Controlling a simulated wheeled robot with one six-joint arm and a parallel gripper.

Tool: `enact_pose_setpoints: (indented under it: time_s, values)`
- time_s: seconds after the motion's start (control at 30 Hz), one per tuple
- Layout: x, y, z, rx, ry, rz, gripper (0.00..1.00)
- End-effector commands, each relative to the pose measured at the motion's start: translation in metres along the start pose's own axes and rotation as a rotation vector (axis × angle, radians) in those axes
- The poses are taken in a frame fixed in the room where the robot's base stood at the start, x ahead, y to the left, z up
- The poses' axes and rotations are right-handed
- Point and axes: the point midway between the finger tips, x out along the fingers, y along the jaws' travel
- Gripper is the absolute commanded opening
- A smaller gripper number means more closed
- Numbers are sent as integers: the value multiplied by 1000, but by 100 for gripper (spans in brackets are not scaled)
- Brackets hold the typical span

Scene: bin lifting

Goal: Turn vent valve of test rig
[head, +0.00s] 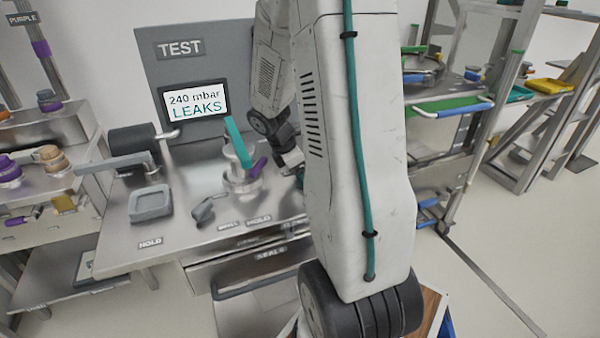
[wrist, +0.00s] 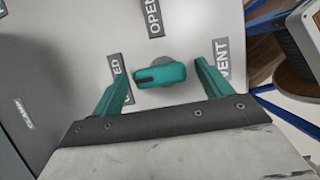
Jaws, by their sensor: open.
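In the wrist view the teal valve handle (wrist: 168,75) sits on a round grey hub on a pale panel. It lies roughly crosswise, and its dark-marked end points left, toward a partly hidden label ending in "ED". My gripper (wrist: 161,77) is open, with one teal finger to each side of the handle and visible gaps between. An OPEN label (wrist: 153,18) is above the handle and a VENT label (wrist: 221,60) is at the right finger. In the head view the test rig's screen (head: 195,103) reads "240 mbar LEAKS". My arm hides the valve there.
On the rig's bench stand a metal fixture with a tall teal lever (head: 237,143), a grey square tray (head: 150,203) and a black cylinder (head: 133,140). Shelves with purple and orange parts (head: 48,155) are at the left. Open floor lies at the right.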

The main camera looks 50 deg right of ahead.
Motion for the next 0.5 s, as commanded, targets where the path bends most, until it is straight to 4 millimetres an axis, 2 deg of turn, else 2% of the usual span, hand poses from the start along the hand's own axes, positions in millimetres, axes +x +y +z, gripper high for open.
enact_pose_setpoints:
  time_s: [0.1,0.2,0.27,0.5]
  values:
    - [0,0,0,0,0,0,75]
    - [0,0,0,0,0,0,48]
    - [0,0,0,0,0,0,33]
    - [0,0,0,9,0,-4,34]
